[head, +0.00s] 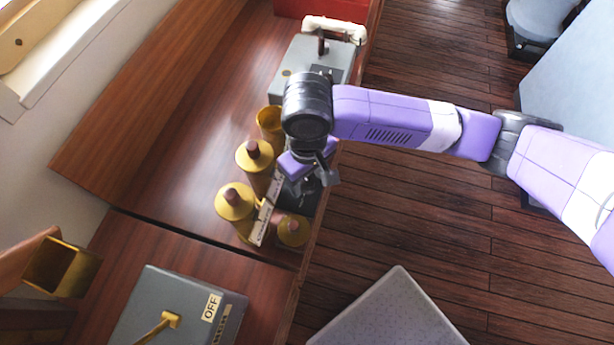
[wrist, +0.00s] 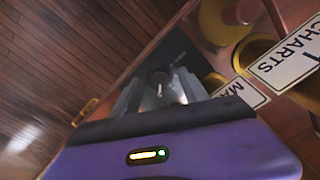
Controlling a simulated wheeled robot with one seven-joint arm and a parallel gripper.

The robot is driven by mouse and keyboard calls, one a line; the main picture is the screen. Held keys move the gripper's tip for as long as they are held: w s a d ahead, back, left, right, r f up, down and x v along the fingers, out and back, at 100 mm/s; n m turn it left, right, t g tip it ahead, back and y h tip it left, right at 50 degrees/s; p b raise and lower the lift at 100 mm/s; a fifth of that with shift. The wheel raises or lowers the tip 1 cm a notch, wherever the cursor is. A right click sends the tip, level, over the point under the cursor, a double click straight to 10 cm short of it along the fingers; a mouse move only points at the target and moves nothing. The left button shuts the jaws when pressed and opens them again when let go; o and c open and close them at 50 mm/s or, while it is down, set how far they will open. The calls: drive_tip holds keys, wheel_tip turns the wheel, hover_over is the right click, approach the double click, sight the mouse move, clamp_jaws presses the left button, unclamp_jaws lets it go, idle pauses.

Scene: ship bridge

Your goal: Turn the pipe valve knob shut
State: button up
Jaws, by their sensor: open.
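My gripper (head: 312,178) hangs over the dark box (head: 301,203) at the counter's edge in the head view. In the wrist view, my gripper (wrist: 160,94) is open, its two grey fingers pointing at that dark box (wrist: 178,52). A small dark round knob (wrist: 159,76) with a light pointer shows between the fingertips, apparently the pipe valve knob. Whether the fingers touch it, I cannot tell. In the head view the knob is hidden under my wrist and gripper. No label naming the knob is readable.
Brass canisters (head: 235,203) stand close left of the gripper, with a white label plate (head: 263,222); a plate reading CHARTS (wrist: 287,52) shows in the wrist view. A grey box with a handle (head: 290,65) stands behind. A grey OFF box (head: 165,308) is in front.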

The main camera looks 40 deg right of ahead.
drive_tip(key=shift+f, duration=0.15)
clamp_jaws()
